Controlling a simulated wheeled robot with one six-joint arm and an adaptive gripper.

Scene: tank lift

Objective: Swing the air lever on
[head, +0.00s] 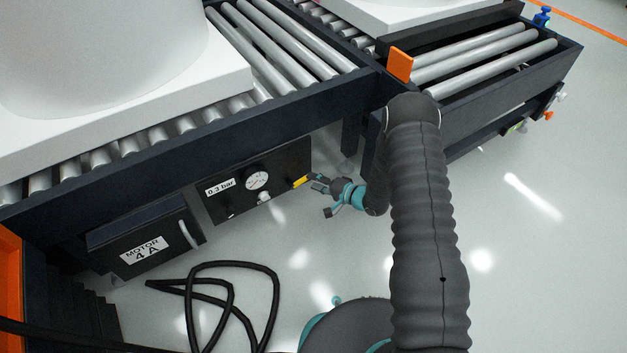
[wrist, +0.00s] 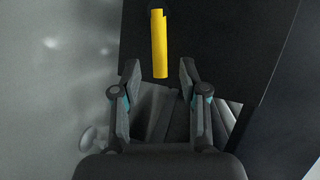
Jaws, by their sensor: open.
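The air lever is a yellow handle (wrist: 159,44) on a dark panel. In the wrist view it lies just beyond and between my gripper's fingertips. In the head view the yellow lever (head: 300,181) sits at the right end of the black air panel (head: 280,168). My gripper (head: 318,183) is beside it, coming from the right. In the wrist view my gripper (wrist: 159,72) is open, with a finger on each side of the lever's near end. I cannot tell whether either finger touches it.
The panel carries a round gauge (head: 257,178) and a "0.3 bar" label (head: 220,187). A motor box (head: 148,245) is left of it. A roller conveyor (head: 160,155) runs above. A black hose (head: 236,266) lies looped on the floor. An orange stop (head: 400,65) stands above.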

